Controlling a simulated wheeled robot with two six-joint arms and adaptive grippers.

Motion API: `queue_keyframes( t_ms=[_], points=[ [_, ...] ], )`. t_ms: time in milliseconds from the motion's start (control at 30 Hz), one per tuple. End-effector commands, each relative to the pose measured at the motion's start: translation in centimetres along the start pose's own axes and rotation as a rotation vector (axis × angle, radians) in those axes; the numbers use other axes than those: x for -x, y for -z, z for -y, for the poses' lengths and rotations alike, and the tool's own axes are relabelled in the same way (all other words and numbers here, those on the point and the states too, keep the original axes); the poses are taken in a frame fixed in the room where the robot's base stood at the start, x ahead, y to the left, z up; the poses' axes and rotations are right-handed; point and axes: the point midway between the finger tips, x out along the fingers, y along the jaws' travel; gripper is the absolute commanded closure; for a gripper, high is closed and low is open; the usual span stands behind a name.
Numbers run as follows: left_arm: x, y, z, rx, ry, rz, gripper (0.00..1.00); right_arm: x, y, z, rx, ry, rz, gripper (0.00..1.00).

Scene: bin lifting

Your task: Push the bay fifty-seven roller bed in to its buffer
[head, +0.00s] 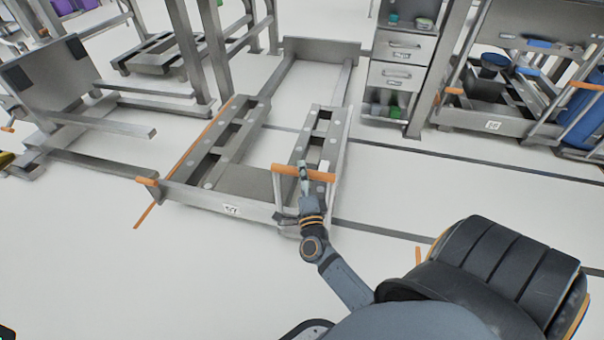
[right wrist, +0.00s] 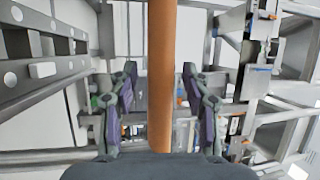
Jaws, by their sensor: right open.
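The roller bed (head: 231,210) is a low grey metal frame with two roller rails and a plate on its front bar that seems to read 57. It stands on the floor in the middle of the head view. An orange handle bar (head: 322,176) stands raised at its front right. A grey upright end plate (head: 322,47), perhaps the buffer, closes the far end of the floor rails. My right gripper (head: 304,172) is at this handle. In the right wrist view its open fingers (right wrist: 160,95) stand either side of the orange bar (right wrist: 162,50), with gaps both sides. My left gripper is not in view.
A drawer cabinet (head: 400,75) stands behind to the right. Another bay with a labelled frame and orange handles (head: 493,125) is at far right. A tilted grey frame (head: 60,75) stands at left. The front floor is clear.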

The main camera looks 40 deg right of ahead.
Motion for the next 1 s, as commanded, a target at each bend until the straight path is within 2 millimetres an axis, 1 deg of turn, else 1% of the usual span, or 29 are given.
queue_keyframes(
  t_ms=[100,333,600,700,1000],
  points=[
    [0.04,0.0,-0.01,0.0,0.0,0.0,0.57,-0.6,0.0,0.02,-0.001,0.0,0.0,0.52],
    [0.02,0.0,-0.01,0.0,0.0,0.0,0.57,-0.63,0.01,0.01,0.0,0.0,0.0,0.52],
    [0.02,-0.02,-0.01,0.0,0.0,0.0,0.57,-0.61,0.01,0.01,0.0,0.0,0.0,0.88],
    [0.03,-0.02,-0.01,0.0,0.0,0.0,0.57,-0.6,0.01,0.0,0.0,0.0,0.0,1.0],
    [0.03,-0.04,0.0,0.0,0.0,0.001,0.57,-0.61,0.01,-0.02,0.0,-0.001,0.0,1.0]
  ],
)
